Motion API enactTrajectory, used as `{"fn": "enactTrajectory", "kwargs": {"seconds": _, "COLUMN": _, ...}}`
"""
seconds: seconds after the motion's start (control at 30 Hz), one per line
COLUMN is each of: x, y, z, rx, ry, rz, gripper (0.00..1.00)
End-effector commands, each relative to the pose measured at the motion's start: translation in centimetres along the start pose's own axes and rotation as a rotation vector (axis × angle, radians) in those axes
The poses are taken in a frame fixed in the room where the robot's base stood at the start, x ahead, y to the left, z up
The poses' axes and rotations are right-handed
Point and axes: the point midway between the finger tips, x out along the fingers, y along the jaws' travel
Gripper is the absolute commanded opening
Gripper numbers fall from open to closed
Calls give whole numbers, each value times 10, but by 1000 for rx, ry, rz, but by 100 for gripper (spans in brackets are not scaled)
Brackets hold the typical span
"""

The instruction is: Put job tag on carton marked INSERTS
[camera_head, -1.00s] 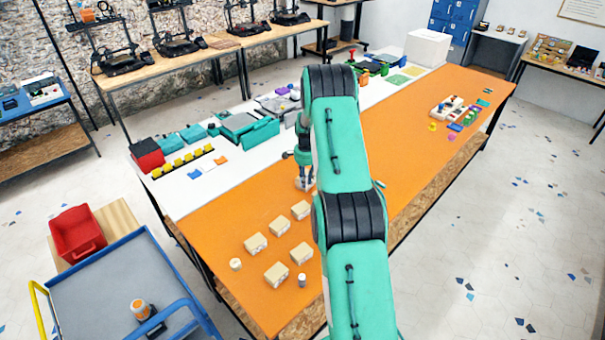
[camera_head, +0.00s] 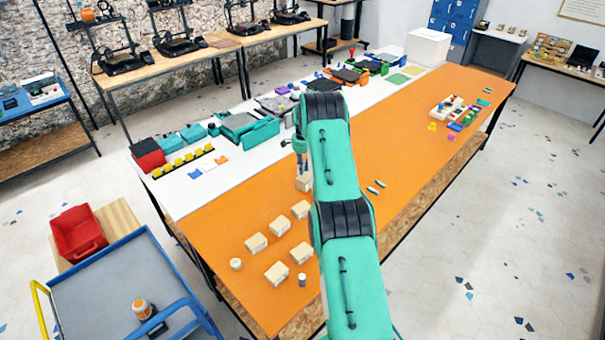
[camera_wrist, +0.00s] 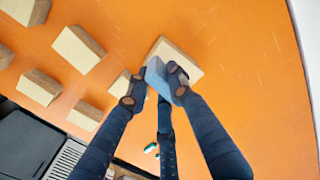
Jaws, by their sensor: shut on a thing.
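My gripper (camera_wrist: 154,88) is shut on a small light-blue piece (camera_wrist: 157,75), which I take to be the job tag. In the wrist view it overlaps one pale tan carton (camera_wrist: 182,58); I cannot tell whether it touches. In the head view my gripper (camera_head: 302,171) is just above this carton (camera_head: 303,184), which stands apart at the back of the group, and the tag cannot be made out. Other tan cartons stand nearer on the orange table (camera_head: 215,225), such as the ones at front (camera_head: 276,273) and left (camera_head: 256,243). No INSERTS marking is readable.
A round cream item (camera_head: 236,264) and a small bottle (camera_head: 302,281) stand near the cartons. A white strip with teal trays (camera_head: 240,127) runs along the back. The orange table's right middle is clear.

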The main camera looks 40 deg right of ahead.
Motion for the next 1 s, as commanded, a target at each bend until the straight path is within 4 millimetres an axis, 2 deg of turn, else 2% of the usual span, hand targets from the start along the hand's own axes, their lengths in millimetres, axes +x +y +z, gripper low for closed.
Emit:
{"fn": "enactTrajectory", "kwargs": {"seconds": 0.43, "x": 2, "y": -1, "z": -1, "rx": 0, "ry": 0, "rz": 0, "gripper": 6}}
{"fn": "enactTrajectory", "kwargs": {"seconds": 0.8, "x": 29, "y": 0, "z": 0, "rx": 0, "ry": -1, "rz": 1, "gripper": 6}}
{"fn": "enactTrajectory", "kwargs": {"seconds": 1.0, "x": 35, "y": -1, "z": -1, "rx": 0, "ry": 0, "rz": 0, "gripper": 6}}
